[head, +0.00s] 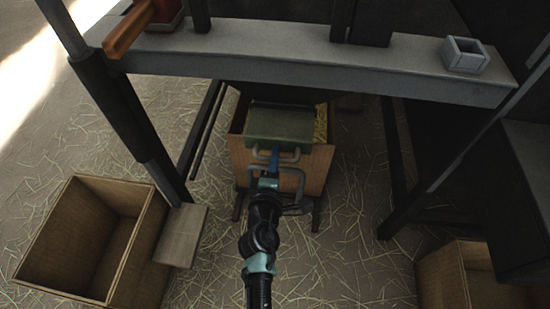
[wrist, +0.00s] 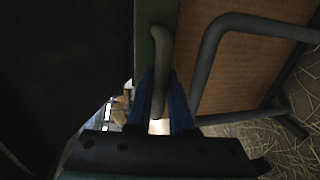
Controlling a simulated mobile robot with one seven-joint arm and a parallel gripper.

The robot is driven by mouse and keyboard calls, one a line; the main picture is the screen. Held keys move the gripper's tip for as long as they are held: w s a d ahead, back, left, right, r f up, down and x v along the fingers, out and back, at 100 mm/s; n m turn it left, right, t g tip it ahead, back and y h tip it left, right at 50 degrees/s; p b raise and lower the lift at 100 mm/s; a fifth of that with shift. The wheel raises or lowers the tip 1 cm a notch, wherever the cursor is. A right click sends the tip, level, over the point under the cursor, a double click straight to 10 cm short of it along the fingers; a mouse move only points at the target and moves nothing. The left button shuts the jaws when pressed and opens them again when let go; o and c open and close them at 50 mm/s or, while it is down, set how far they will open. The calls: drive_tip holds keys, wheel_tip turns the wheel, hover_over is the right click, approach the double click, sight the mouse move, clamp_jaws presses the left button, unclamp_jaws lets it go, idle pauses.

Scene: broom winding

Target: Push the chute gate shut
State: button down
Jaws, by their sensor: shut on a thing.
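How far the gate stands open cannot be told.
The wooden box (head: 315,167) holds straw and has grey tube bars (head: 297,208) low at its front. The grey beam (head: 300,52) crosses above, with dark posts at both sides. An open wooden crate (head: 150,245) stands at left.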

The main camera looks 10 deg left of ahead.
drive_tip(key=shift+w+r, duration=0.1)
drive_tip(key=c, duration=0.8)
unclamp_jaws()
drive_tip(key=p+v, duration=0.2)
drive_tip(key=v, duration=1.1)
